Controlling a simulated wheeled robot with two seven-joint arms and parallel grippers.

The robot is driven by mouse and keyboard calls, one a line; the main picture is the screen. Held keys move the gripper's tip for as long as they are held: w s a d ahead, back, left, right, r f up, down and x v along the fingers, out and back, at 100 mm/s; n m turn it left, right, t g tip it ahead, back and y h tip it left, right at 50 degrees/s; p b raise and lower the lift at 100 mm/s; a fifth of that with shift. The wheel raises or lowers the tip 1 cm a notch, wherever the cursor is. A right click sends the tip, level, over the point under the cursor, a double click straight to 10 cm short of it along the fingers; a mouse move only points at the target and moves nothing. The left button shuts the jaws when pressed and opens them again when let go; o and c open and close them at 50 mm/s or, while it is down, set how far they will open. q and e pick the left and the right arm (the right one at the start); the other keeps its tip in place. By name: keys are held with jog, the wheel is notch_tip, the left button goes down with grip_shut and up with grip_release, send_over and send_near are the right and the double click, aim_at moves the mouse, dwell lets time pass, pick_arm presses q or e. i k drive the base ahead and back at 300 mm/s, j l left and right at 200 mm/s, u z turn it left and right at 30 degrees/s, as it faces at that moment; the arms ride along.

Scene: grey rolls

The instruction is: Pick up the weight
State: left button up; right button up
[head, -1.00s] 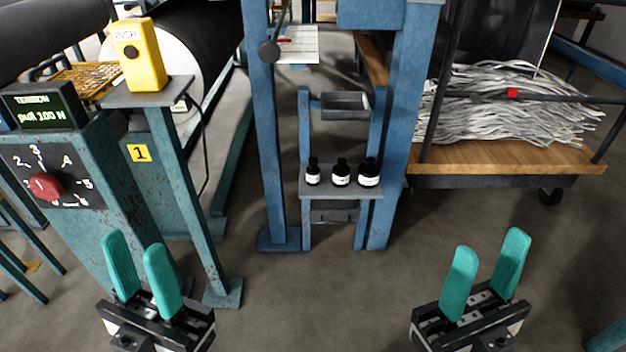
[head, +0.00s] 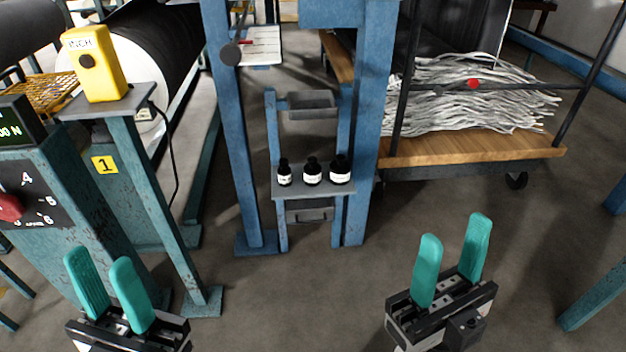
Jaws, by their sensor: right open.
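Three small black, knob-topped pieces with white labels, which look like the weights, stand upright in a row on a grey shelf (head: 310,190) of the blue frame. They are the left weight (head: 284,174), the middle weight (head: 312,173) and the right weight (head: 340,171). My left gripper (head: 100,258) is at the lower left with its teal fingers apart and nothing between them. My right gripper (head: 455,229) is at the lower right, open and empty. Both are well short of the shelf and touch nothing.
A grey tray (head: 308,104) is above the shelf. A yellow switch box (head: 94,63) and teal control cabinet (head: 55,215) stand left. A cart (head: 470,148) of pale strips stands right. The floor (head: 290,290) between my grippers is clear.

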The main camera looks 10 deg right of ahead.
aim_at(284, 171)
jog(key=i+l, duration=0.9)
jog(key=i, duration=0.15)
jog(key=j+u, duration=0.05)
